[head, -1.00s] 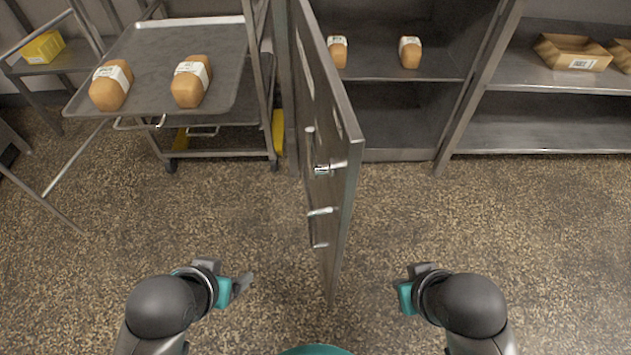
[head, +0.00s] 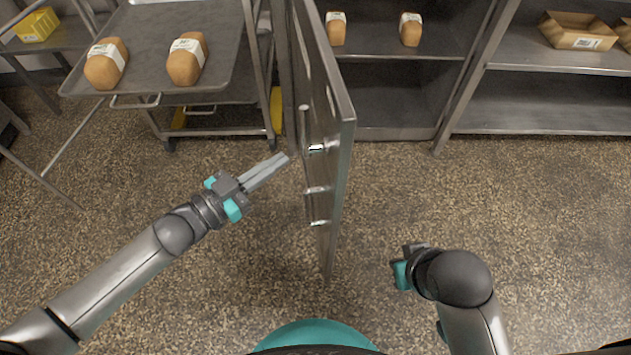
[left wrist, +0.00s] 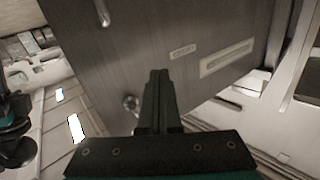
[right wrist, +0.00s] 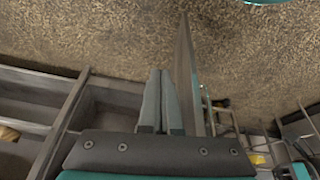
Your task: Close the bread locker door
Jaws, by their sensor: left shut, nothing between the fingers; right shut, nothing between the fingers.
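The bread locker door (head: 335,190) is a grey metal door standing wide open, edge-on to me in the head view, with handles and a latch on its left face. The locker (head: 395,105) lies open behind it to the right, with two wrapped loaves on its shelf. My left gripper (head: 283,160) is shut and empty, left of the door near its handle, with a small gap. In the left wrist view the door's outer face (left wrist: 200,50) fills the middle beyond the fingers. My right gripper (right wrist: 158,75) is shut and empty, low on the right side of the door.
A rack with a tray (head: 140,50) carrying two wrapped loaves stands left of the door. A shelf (head: 560,100) with cardboard trays stands at the right. The speckled floor (head: 540,220) is clear on both sides of the door.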

